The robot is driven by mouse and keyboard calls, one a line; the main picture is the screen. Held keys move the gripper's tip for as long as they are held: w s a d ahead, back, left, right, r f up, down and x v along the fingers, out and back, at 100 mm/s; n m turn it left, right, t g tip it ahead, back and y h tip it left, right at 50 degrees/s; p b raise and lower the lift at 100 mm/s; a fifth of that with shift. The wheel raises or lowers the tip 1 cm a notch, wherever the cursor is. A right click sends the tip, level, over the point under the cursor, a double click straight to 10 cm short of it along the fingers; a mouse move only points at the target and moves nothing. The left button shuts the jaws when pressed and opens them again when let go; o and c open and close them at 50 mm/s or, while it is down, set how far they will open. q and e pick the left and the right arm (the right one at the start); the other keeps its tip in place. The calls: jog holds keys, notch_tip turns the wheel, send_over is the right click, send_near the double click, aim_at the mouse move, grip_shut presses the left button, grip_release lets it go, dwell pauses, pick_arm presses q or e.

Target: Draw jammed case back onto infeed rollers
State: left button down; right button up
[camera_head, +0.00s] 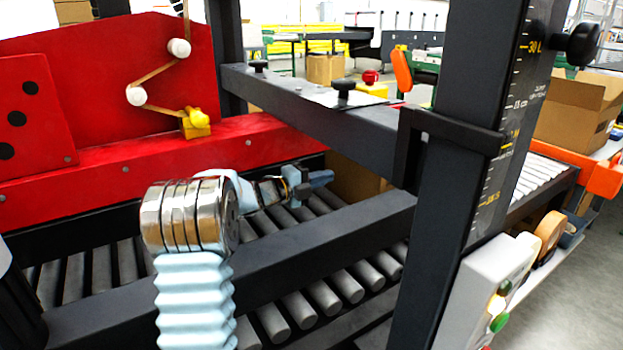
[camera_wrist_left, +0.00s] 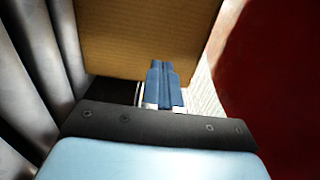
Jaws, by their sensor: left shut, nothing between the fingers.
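The brown cardboard case (camera_head: 350,180) sits on the rollers (camera_head: 75,270) inside the machine, under the dark crossbar and mostly hidden by the frame. In the left wrist view the case (camera_wrist_left: 145,35) fills the upper middle as a plain brown face. My left gripper (camera_head: 322,178) reaches in over the rollers from the left, its blue fingers pointing at the case. In the left wrist view the closed fingers (camera_wrist_left: 165,82) overlap the case's near edge with nothing between them. I cannot tell whether they touch it. My right gripper is not in view.
A dark crossbar (camera_head: 310,105) passes above the case, and a scaled upright (camera_head: 460,180) stands at right. The red machine panel (camera_head: 100,75) closes the back. An open carton (camera_head: 575,110) stands far right.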

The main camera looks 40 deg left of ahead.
aim_at(358, 167)
pick_arm(q)
jog(key=p+x, duration=0.1)
jog(key=x, duration=0.7)
jog(key=shift+w, duration=0.15)
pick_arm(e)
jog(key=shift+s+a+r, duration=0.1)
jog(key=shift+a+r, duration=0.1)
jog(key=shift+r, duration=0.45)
